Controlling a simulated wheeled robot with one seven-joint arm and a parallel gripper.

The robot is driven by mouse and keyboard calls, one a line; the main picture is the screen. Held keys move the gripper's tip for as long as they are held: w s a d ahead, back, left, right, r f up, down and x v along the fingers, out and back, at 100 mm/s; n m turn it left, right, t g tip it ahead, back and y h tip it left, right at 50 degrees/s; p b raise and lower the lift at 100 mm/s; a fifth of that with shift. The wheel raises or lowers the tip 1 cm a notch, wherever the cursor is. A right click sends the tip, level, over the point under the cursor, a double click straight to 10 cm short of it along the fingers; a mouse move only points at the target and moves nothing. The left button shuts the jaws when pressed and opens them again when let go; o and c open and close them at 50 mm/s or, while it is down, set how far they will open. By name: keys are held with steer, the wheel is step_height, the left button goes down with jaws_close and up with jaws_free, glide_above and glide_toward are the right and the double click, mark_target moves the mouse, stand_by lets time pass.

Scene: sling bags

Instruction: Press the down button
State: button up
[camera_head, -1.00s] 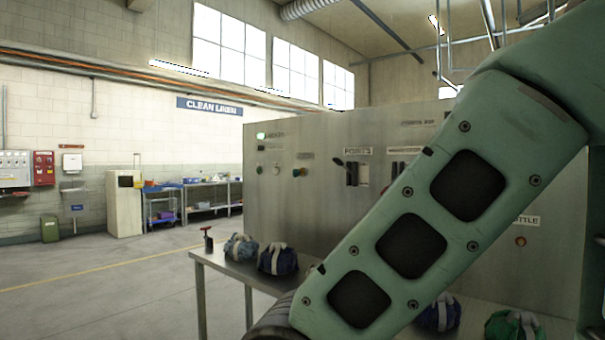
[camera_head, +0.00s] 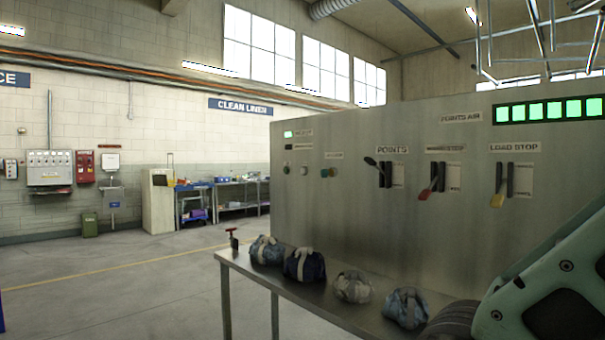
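A large grey metal control panel (camera_head: 330,225) stands at the right of the head view. My gripper is out of view. Only a pale green link of my arm shows at the lower right, covering part of the panel and table.
Levers sit under signs reading POINTS (camera_head: 392,149) and LOAD STOP (camera_head: 514,147). A row of green lights (camera_head: 550,110) is at the upper right. A metal table (camera_head: 258,283) with several sling bags (camera_head: 304,265) stands before the panel. The floor at left is open.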

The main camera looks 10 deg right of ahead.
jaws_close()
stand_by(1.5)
